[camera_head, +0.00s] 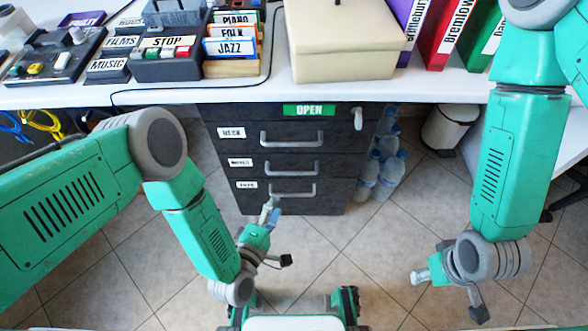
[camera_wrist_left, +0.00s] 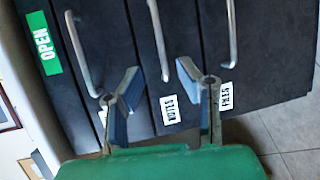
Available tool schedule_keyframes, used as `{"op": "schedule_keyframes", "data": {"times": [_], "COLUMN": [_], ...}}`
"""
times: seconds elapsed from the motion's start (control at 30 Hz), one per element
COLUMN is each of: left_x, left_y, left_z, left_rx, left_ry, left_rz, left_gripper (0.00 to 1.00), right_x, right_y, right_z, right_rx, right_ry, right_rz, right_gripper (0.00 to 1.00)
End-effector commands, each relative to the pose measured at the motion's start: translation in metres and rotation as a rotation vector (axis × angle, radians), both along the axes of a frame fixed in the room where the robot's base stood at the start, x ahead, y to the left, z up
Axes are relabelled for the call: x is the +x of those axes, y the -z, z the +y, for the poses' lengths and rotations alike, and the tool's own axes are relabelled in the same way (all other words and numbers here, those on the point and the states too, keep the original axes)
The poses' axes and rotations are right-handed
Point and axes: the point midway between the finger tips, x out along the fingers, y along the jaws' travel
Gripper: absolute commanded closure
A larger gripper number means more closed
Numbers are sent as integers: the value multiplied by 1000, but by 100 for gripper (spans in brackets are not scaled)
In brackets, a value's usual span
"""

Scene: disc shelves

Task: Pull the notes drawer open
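The dark cabinet under the table has three stacked drawers, all shut. The notes drawer (camera_head: 256,164) is the middle one, with a silver bar handle (camera_head: 292,169). In the left wrist view the NOTES label (camera_wrist_left: 170,110) and its handle (camera_wrist_left: 157,40) show upright between the other two handles. My left gripper (camera_head: 270,209) is in front of the bottom drawer in the head view. In the wrist view its two fingers (camera_wrist_left: 158,72) are apart, with the notes handle's end between them in the picture; contact cannot be told. My right gripper (camera_head: 421,277) hangs low at right, its fingers unclear.
The top drawer (camera_head: 245,134) and bottom drawer (camera_head: 250,194) have similar handles. A green OPEN label (camera_head: 309,110) is above. Water bottles (camera_head: 388,170) stand right of the cabinet, then a white bin (camera_head: 447,128). The tiled floor before the cabinet is mostly clear.

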Motion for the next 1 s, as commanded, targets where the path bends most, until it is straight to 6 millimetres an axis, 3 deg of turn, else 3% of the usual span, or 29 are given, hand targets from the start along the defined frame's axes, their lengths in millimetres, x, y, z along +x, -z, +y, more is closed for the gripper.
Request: {"op": "schedule_keyframes", "data": {"times": [0.6,0.8,1.0], "left_x": [104,119,120], "left_y": [23,25,24], "left_z": [-44,-50,-50], "left_rx": [6,6,6], "left_ry": [2,2,2], "left_rz": [0,0,3], "left_gripper": [69,69,69], "right_x": [0,0,0], "right_y": [38,43,43], "right_z": [0,0,0], "right_rx": [0,0,0], "right_ry": [0,0,0], "right_rz": [0,0,0], "right_gripper": [60,60,60]}}
